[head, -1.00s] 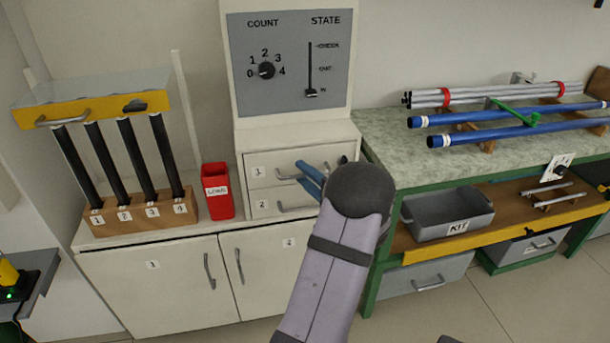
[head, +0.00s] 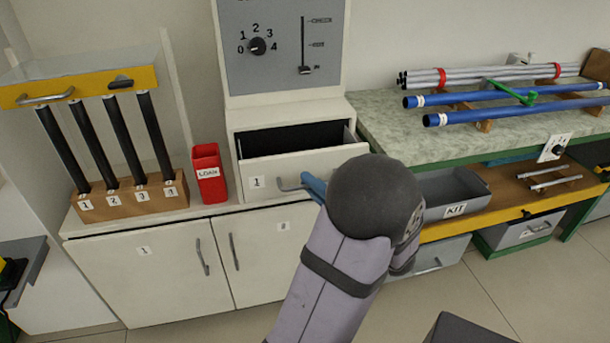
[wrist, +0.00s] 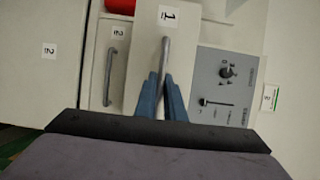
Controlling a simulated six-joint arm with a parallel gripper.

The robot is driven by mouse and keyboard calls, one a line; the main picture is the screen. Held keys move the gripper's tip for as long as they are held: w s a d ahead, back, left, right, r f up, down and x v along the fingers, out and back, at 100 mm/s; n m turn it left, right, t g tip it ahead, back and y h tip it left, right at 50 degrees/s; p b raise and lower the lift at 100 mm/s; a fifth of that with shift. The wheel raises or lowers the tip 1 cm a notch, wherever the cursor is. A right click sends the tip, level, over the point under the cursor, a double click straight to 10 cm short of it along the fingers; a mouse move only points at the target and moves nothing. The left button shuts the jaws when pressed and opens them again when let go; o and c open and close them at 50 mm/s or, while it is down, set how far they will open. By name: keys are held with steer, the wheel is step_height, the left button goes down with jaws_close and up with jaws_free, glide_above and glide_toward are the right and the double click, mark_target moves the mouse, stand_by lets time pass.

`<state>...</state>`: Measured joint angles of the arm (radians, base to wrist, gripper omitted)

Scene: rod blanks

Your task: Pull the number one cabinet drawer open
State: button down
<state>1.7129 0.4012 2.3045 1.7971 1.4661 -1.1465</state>
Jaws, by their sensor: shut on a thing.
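The number one cabinet drawer (head: 261,181) is pulled out, and its dark inside shows behind the white front in the head view. Its bar handle (head: 290,187) is on the front, beside the label 1. My gripper (head: 314,184) is at the handle's right end, largely hidden behind my arm. In the wrist view the blue fingers of my gripper (wrist: 161,90) are shut around the handle (wrist: 165,58). The number two drawer (wrist: 105,75) is shut and shows beside drawer one in the wrist view.
A red LOAN bin (head: 209,175) and a wooden rack (head: 130,204) of black rods stand left of the drawers. A panel with dial and slider (head: 282,50) rises above. A green-framed bench (head: 400,150) with rods and a grey KIT bin (head: 455,190) is at right.

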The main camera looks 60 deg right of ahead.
steer(key=shift+s+a, duration=0.2)
steer(key=shift+s, duration=0.1)
steer(key=c, duration=1.8)
jaws_free()
steer(key=shift+c, duration=0.2)
steer(key=shift+r, duration=0.15)
